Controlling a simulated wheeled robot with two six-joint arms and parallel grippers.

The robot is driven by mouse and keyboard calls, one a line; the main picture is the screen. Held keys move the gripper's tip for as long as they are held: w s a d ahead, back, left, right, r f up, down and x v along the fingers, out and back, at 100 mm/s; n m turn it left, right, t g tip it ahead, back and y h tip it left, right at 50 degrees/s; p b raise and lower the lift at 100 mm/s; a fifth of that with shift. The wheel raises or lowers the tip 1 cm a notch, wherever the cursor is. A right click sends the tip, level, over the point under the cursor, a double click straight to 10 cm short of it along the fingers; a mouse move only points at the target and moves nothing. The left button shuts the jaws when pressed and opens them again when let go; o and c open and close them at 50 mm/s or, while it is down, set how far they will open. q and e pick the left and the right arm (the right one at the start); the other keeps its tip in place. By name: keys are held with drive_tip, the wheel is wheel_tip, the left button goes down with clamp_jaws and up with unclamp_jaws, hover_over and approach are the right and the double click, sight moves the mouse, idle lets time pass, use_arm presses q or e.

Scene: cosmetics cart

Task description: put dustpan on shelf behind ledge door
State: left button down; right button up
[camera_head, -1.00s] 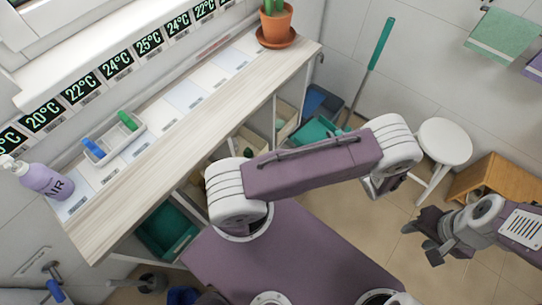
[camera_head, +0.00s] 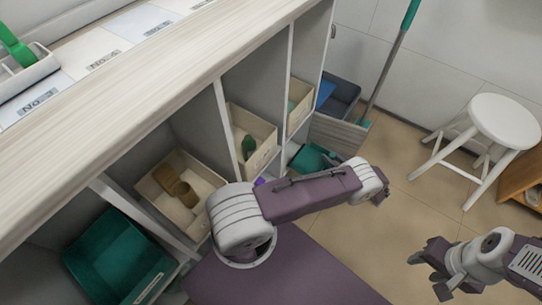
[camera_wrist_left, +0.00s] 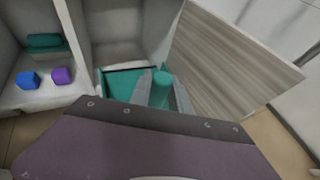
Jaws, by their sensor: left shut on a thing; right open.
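The teal dustpan (camera_head: 306,160) is at the lower right shelf opening in the head view, partly hidden by my arm. Its green handle (camera_wrist_left: 161,88) stands between my left fingers (camera_wrist_left: 160,94) in the left wrist view, and its pan (camera_wrist_left: 121,82) shows just beyond, at the compartment opening. My left gripper (camera_head: 338,160) is shut on the handle and mostly hidden in the head view. The grey wood-grain ledge door (camera_head: 337,134) stands open to the right of the dustpan; it also shows in the left wrist view (camera_wrist_left: 230,58). My right gripper (camera_head: 428,272) is open and empty above the floor.
Cream bins (camera_head: 252,142) and a green crate (camera_head: 118,255) sit in neighbouring compartments. A blue bin (camera_head: 342,100) and a long green-handled tool (camera_head: 392,65) stand beyond the door. A white stool (camera_head: 503,122) is at right. Floor between stool and shelf is clear.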

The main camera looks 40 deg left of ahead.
use_arm(q)
drive_tip(key=shift+a+f, duration=0.15)
drive_tip(key=shift+f, duration=0.05)
drive_tip(key=s+a+b, duration=0.2)
drive_tip(key=a+b, duration=0.1)
drive_tip(key=a, duration=1.6)
wheel_tip(320, 180, down, 7)
drive_tip(key=b, duration=0.6)
drive_tip(key=shift+a+f, duration=0.15)
drive_tip(key=shift+a, duration=0.2)
drive_tip(key=c, duration=1.2)
unclamp_jaws()
